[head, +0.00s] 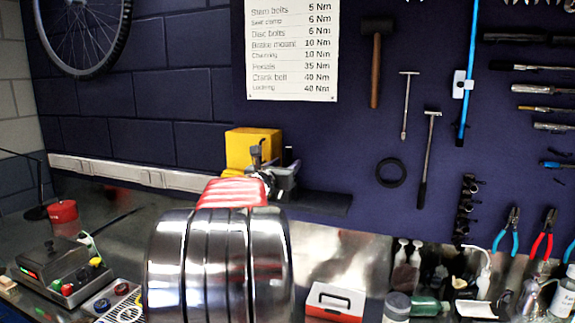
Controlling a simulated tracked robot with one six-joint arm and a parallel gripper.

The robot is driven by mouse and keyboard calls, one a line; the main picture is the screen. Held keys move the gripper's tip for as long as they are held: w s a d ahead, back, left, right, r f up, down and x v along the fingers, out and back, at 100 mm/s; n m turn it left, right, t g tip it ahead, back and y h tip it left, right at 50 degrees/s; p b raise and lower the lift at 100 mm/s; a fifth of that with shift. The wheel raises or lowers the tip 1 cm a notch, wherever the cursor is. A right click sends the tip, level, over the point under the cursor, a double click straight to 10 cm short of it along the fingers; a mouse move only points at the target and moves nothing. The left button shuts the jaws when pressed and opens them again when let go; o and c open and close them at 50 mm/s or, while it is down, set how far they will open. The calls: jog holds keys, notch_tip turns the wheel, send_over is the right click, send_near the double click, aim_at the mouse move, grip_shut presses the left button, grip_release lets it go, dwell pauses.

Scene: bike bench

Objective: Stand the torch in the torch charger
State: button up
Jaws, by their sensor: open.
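My gripper (272,165) shows small and dark beyond my shiny arm, in front of a yellow box on the bench. It is open; my arm hides part of it, and I cannot see anything between its jaws. I cannot make out the torch with certainty. A dark box (38,262) with a small green light stands at the left, with red, green and yellow round pieces at its right side. It may be the torch charger, but I cannot tell. My arm covers the middle of the bench.
The yellow box (252,148) stands near the back wall. A red-and-white box (335,302) sits right of my arm. Bottles, a green container (428,306) and pliers (543,232) crowd the right. A red round object (62,211) is at the back left. Tools hang on the wall.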

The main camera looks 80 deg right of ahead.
jog(key=w+a, duration=0.1)
jog(key=a, duration=1.2)
jog(key=shift+w+a, duration=0.15)
jog(key=shift+a, duration=0.2)
dwell(1.1)
